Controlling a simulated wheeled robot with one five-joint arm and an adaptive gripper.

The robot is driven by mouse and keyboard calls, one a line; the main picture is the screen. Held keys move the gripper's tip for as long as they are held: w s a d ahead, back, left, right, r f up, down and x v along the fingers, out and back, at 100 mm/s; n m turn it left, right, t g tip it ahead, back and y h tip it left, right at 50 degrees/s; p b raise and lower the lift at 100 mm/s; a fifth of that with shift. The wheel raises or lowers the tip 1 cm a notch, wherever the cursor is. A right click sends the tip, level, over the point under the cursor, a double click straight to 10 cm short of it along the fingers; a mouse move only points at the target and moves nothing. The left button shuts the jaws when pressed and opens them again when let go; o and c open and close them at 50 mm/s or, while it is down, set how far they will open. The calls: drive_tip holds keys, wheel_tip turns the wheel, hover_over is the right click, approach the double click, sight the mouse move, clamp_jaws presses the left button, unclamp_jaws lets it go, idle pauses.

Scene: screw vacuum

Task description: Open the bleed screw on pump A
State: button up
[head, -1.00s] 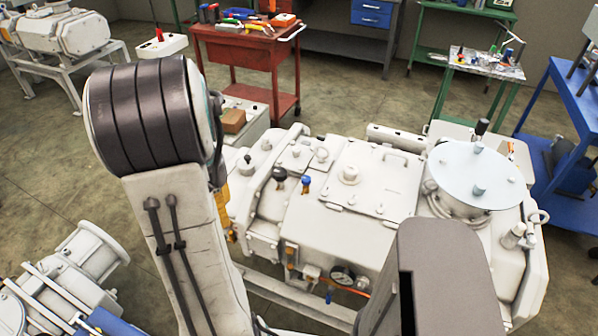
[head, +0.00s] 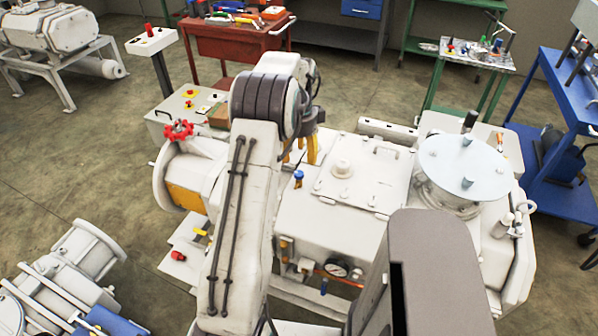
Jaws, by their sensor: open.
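A large white pump (head: 292,213) stands in front of me; I see no readable label that says it is pump A. A small blue-capped fitting (head: 298,177) stands upright on its top. I cannot tell which fitting is the bleed screw. My gripper (head: 299,154) is over the left part of the pump, just behind and above the blue cap in the picture. Its yellow fingers point down and look apart and empty. My arm hides part of the gripper and the pump top left of the blue cap. I cannot tell whether the fingers touch anything.
A red valve wheel (head: 178,130) sits at the pump's left end. A round glass-like lid (head: 462,165) with knobs covers the right end. A gauge (head: 337,269) is on the front. A red tool cart (head: 225,45) and a blue cart (head: 565,190) stand beyond.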

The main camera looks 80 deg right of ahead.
sight(299, 173)
drive_tip(key=shift+f+p, duration=0.45)
drive_tip(key=shift+f, duration=3.1)
drive_tip(key=shift+o, duration=0.2)
clamp_jaws()
